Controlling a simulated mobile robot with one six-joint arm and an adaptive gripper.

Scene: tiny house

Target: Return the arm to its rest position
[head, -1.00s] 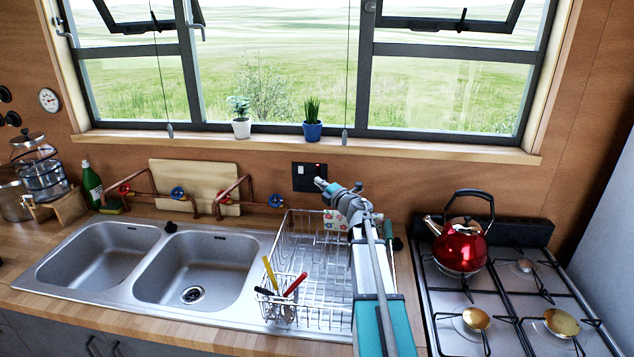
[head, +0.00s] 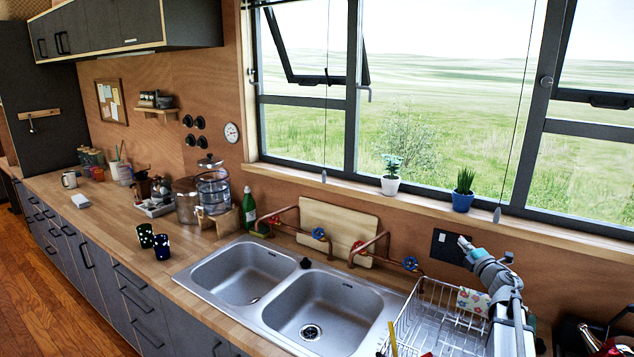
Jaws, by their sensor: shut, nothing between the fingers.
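My arm rises at the right of the head view, over the dish rack (head: 440,316). It bends to the upper left, and its narrow end, my gripper (head: 465,243), is small and looks shut and empty. The gripper appears in front of the wall by the black socket plate (head: 449,247), but its distance from the wall cannot be told. The fingers do not show clearly.
The double sink (head: 318,309) lies left of the rack, with copper taps (head: 362,250) behind. Two potted plants (head: 391,178) stand on the sill. A green bottle (head: 249,209) and two dark cups (head: 161,246) stand farther left. A red kettle (head: 592,341) shows partly at lower right.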

